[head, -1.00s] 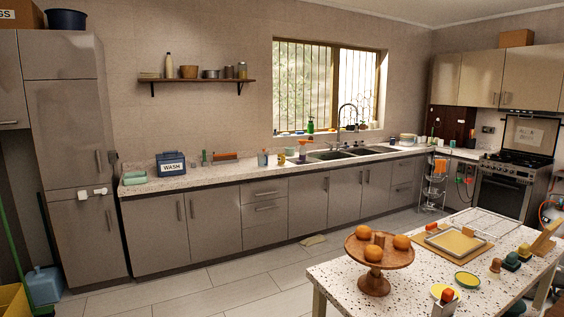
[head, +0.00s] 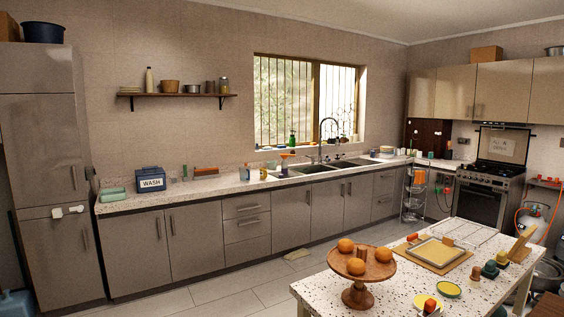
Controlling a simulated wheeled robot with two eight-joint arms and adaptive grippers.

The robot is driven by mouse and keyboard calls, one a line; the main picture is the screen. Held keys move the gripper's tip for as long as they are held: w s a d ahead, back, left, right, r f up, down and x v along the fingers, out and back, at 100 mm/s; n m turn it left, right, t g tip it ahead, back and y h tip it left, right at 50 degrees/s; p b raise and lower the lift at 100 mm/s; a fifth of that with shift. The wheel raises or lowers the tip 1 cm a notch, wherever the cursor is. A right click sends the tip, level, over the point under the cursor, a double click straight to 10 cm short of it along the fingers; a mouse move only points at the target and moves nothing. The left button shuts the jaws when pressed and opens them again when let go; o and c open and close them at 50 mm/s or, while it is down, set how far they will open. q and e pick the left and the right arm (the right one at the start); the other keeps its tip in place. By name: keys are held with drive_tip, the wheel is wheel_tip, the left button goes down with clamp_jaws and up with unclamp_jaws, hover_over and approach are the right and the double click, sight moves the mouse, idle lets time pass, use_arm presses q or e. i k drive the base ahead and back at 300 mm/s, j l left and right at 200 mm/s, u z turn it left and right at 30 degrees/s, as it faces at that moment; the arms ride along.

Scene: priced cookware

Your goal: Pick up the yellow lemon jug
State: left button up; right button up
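I cannot make out a yellow lemon jug in the head view. The yellow things I see are a yellow round dish (head: 448,289) and a yellow item with a red top (head: 429,305) on the speckled table (head: 400,272). Neither can be told as a jug. Neither of my grippers shows in this view.
A wooden stand (head: 352,270) with oranges stands on the table at the front right. A long counter (head: 215,187) with a wash box (head: 150,179) and a sink (head: 315,168) runs along the wall. A stove (head: 495,175) is at the right. Tiled floor (head: 215,293) is open between.

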sight(263, 172)
drive_tip(key=i+j+u, duration=0.65)
drive_tip(key=i, duration=0.25)
drive_tip(key=i+j+u, duration=0.2)
drive_tip(key=i+u, duration=0.15)
drive_tip(key=i+z, duration=0.15)
drive_tip(key=i, duration=0.35)
drive_tip(key=i+z, duration=0.15)
drive_tip(key=i, duration=0.35)
drive_tip(key=i+j+z, duration=0.15)
drive_tip(key=i, duration=0.35)
drive_tip(key=i+j+z, duration=0.15)
drive_tip(key=i, duration=0.3)
drive_tip(key=i+l+z, duration=0.25)
drive_tip(key=i, duration=0.25)
drive_tip(key=i+z, duration=0.25)
drive_tip(key=i, duration=0.2)
drive_tip(key=i+j+z, duration=0.1)
drive_tip(key=i+z, duration=0.15)
drive_tip(key=i, duration=0.25)
drive_tip(key=i+j+z, duration=0.25)
drive_tip(key=i, duration=0.25)
drive_tip(key=i+j+z, duration=0.25)
drive_tip(key=i, duration=0.25)
drive_tip(key=l, duration=0.1)
